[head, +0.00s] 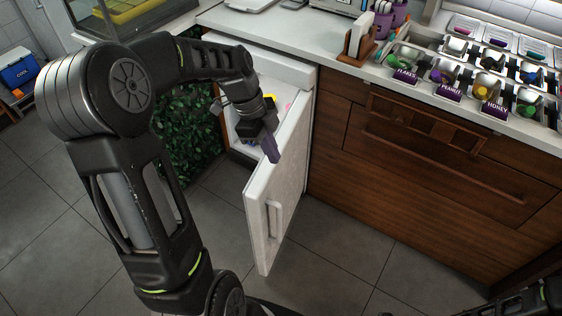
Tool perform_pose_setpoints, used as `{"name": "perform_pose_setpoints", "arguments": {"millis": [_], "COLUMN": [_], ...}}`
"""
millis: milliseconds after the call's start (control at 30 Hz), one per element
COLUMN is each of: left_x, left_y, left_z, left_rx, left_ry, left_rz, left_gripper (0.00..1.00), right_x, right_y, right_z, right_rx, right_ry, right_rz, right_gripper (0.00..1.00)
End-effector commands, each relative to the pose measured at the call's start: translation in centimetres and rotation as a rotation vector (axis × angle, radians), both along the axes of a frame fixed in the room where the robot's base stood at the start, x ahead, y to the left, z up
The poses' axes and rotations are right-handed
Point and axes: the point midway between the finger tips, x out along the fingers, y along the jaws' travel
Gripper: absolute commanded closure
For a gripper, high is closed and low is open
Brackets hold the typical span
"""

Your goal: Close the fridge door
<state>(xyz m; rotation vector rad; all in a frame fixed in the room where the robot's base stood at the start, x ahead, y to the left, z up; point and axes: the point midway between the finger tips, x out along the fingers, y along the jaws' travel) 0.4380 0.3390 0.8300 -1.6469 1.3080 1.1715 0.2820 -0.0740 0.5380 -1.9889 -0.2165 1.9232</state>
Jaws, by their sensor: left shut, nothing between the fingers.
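The white fridge door (286,185) stands open below the counter, swung out toward me, with its handle (273,219) on the outer face. The fridge (300,77) is a white under-counter unit, and part of its inside shows behind the door. My left gripper (271,153) is shut and empty at the opening, by the upper part of the door's edge. I cannot tell whether it touches the door. My left arm hides part of the fridge's left side. My right gripper does not show.
The white counter (275,32) runs above the fridge. Topping containers (490,62) with labels and a wooden holder (357,49) stand on it. Wooden drawers (420,150) are right of the door. A leafy panel (190,125) is at left. The tiled floor (340,275) around the door is clear.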

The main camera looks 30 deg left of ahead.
Motion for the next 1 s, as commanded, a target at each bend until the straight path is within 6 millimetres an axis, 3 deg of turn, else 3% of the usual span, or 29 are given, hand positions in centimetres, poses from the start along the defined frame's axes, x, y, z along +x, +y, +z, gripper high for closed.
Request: {"name": "perform_pose_setpoints", "arguments": {"millis": [367,567,1000], "left_x": [0.0,0.0,0.6], "left_y": [0.0,-0.5,-3.1], "left_z": [-0.1,-1.3,-8.8], "left_rx": [0.0,-0.002,-0.002], "left_ry": [0.001,0.003,0.006], "left_rz": [0.001,0.0,-0.001], "left_gripper": [1.0,1.0,1.0], "right_x": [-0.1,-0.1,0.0], "right_y": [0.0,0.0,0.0], "right_z": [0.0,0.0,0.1], "right_rx": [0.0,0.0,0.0], "right_ry": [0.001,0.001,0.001], "right_rz": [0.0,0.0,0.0], "right_gripper": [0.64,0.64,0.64]}}
